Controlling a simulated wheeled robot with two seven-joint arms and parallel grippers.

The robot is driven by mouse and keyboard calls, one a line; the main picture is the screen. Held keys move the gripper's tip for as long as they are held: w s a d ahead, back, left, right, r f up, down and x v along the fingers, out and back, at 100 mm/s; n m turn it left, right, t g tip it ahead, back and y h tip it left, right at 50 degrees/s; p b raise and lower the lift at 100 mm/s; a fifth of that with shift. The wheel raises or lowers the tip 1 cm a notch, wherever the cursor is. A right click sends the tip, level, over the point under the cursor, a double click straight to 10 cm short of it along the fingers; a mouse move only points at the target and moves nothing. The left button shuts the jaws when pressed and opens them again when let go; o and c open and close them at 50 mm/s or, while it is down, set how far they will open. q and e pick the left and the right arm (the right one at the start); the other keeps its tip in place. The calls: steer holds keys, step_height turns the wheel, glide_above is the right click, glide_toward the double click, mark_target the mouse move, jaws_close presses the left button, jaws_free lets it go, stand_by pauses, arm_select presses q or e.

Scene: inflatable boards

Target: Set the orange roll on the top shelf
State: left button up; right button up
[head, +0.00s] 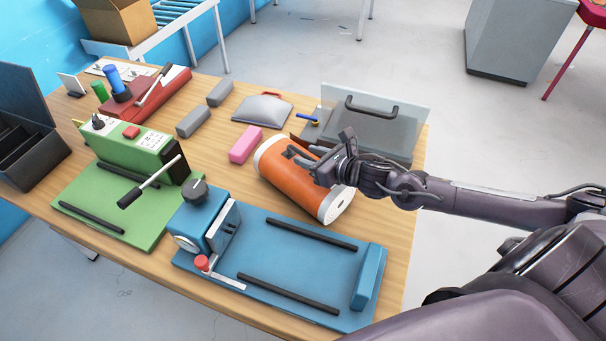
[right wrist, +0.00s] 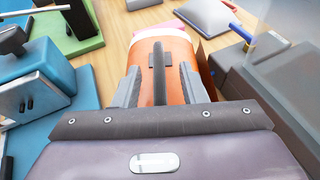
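The orange roll (head: 283,173) lies on its side on the wooden table, with white bands at its ends. My right gripper (head: 300,160) is over the roll's upper side. In the right wrist view the orange roll (right wrist: 172,52) is ahead, with a dark grey strap-like handle (right wrist: 158,70) along it. The fingers of my right gripper (right wrist: 160,84) are spread on either side of this handle, with gaps showing. Whether they touch the roll's surface is unclear. The top shelf cannot be made out in these views. My left gripper is not in view.
A blue device (head: 310,262) and a green device (head: 125,190) stand near the table's front edge. A pink block (head: 245,145), a grey pouch (head: 262,110) and a clear-panelled grey unit (head: 372,125) stand close to the roll. Open floor lies right of the table.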

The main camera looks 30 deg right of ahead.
steer(key=shift+x, duration=1.35)
steer(key=shift+s, duration=0.1)
jaws_close()
steer(key=shift+r, duration=0.15)
stand_by(0.3)
